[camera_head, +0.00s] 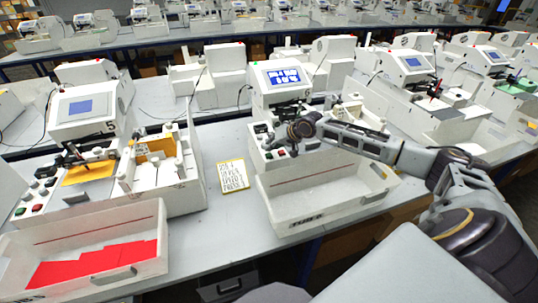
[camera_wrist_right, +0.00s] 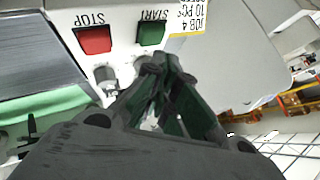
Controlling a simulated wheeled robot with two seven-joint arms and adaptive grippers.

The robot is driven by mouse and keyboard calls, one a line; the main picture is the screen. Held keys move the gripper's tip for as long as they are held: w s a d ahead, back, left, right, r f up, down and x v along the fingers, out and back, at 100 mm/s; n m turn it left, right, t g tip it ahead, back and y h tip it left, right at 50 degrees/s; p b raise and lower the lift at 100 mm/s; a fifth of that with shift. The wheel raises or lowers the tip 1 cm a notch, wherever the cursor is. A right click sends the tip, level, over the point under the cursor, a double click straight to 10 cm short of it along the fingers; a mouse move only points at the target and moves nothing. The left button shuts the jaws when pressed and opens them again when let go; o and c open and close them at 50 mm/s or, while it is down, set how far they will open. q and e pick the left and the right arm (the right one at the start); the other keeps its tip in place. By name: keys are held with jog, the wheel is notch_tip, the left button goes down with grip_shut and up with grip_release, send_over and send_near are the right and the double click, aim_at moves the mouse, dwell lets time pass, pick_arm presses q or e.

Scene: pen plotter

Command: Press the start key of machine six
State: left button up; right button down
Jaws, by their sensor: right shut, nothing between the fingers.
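The middle machine (camera_head: 285,85) has a lit blue screen. My left gripper is not in view.
A white tray (camera_head: 325,210) stands before the middle machine. A yellow-edged job card (camera_head: 233,176) lies to its left. The left machine (camera_head: 85,110) is marked 5 and has a tray (camera_head: 150,225) of red sheets. More machines stand right and behind.

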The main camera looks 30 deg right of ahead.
aim_at(270, 153)
jog(key=shift+r+p, duration=1.2)
jog(key=shift+r, duration=0.05)
jog(key=shift+r+p, duration=0.65)
jog(key=shift+r, duration=0.55)
